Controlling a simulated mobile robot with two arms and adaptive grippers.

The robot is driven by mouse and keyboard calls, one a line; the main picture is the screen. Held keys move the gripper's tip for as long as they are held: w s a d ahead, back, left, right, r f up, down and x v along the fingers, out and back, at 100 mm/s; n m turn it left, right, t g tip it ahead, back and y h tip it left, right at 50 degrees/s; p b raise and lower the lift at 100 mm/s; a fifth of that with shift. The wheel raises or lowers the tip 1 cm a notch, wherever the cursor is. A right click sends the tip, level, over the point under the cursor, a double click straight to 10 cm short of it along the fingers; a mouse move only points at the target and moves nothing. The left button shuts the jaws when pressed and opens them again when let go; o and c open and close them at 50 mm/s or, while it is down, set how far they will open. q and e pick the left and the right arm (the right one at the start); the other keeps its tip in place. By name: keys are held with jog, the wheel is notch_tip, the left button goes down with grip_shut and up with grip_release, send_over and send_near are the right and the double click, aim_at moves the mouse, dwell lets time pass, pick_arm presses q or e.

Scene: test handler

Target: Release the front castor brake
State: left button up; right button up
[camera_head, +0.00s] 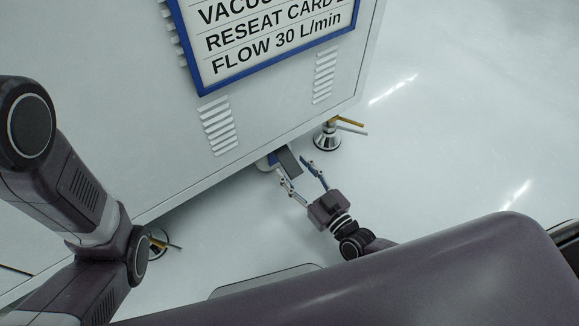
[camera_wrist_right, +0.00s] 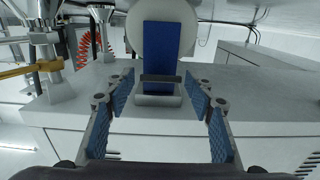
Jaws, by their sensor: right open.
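The front castor brake shows in the head view as a dark flat pedal (camera_head: 289,161) with a blue part beside it, sticking out from under the cabinet's lower edge. In the right wrist view a blue pedal (camera_wrist_right: 170,45) with a dark crossbar stands in front of a pale round castor wheel (camera_wrist_right: 200,38). My right gripper (camera_head: 293,165) is open, its fingertips close to the pedal. In the right wrist view the blue finger pads (camera_wrist_right: 158,82) lie either side of the pedal's near end, with nothing held. Whether they touch it I cannot tell. My left gripper is out of view.
The grey cabinet (camera_head: 120,120) carries a blue-framed sign (camera_head: 270,45). A levelling foot (camera_head: 327,137) with a yellow lever stands right of the pedal, and another foot (camera_head: 158,243) stands at left. The pale floor (camera_head: 450,130) is clear at right.

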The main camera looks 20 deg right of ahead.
aim_at(288, 160)
jog(key=shift+b+x, duration=0.35)
jog(key=shift+x, duration=0.8)
jog(key=shift+c, duration=0.2)
grip_shut()
